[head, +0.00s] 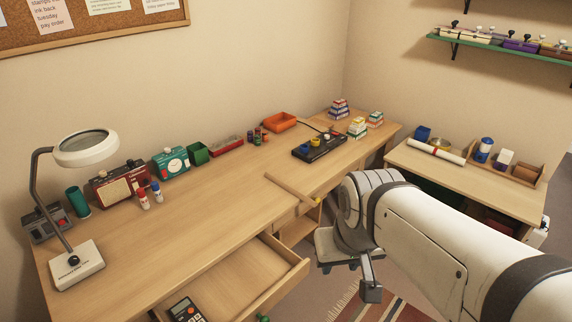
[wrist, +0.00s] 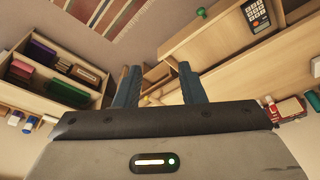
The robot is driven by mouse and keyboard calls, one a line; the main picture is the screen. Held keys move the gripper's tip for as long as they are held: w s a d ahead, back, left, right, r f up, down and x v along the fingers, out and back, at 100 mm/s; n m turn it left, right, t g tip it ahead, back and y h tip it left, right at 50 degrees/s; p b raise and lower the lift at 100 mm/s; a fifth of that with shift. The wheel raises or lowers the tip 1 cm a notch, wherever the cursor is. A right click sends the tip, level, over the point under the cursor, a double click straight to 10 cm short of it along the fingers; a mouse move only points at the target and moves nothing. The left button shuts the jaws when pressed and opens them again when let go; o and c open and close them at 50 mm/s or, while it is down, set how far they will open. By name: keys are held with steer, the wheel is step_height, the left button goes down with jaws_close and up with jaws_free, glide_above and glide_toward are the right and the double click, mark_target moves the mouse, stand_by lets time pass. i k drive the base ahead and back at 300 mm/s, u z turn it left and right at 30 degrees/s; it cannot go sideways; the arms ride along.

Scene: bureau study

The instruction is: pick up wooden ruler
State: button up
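A flat, pale wooden strip that looks like the wooden ruler (head: 290,188) lies on the desk (head: 215,215) in the head view. Its near right end is close to the desk's front edge. My gripper (head: 349,272) is in front of the desk, to the right of and nearer than the strip, and apart from it. In the wrist view, the two blue-grey fingers of my gripper (wrist: 157,72) stand apart with nothing held between them. I cannot make out the ruler in the wrist view.
An open drawer (head: 240,278) holding a calculator (head: 185,309) juts from the desk's front left. A side table (head: 470,180) stands at right.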

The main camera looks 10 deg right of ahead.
mark_target(274, 180)
steer(key=z, duration=0.65)
steer(key=i, duration=0.95)
steer(key=u, duration=0.15)
